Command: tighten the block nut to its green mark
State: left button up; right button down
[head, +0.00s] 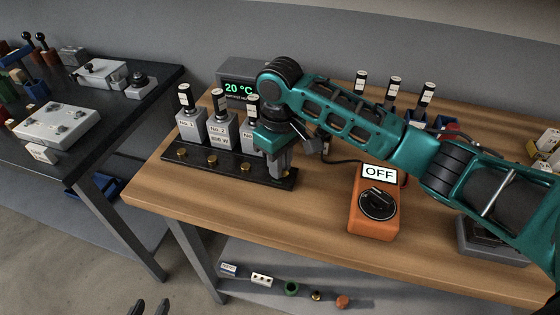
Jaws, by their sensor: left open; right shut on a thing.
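A black terminal block (225,167) lies along the front left of the wooden table, with a row of brass nuts (212,160) along it. My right gripper (281,172) points down at the block's right end, shut, at the place in line with the row of nuts. What it grips is hidden by its fingers; by its place it appears to be the block nut. I cannot make out a green mark. My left gripper (151,307) shows only as dark fingertips at the bottom edge, apart, open and away from the table.
Grey labelled modules (190,126) with black-topped posts stand behind the block. An orange switch box (375,208) reads OFF. A display (240,90) reads 20 °C. Small parts lie on the lower shelf (275,265). A dark bench (100,120) stands left. The table's front left is clear.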

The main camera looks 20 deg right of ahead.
jog(key=m, duration=0.5)
jog(key=shift+m, duration=0.3)
jog(key=m, duration=0.5)
dwell(0.9)
jog(key=c, duration=1)
grip_release()
jog(key=shift+c, duration=0.2)
notch_tip(320, 180, up, 13)
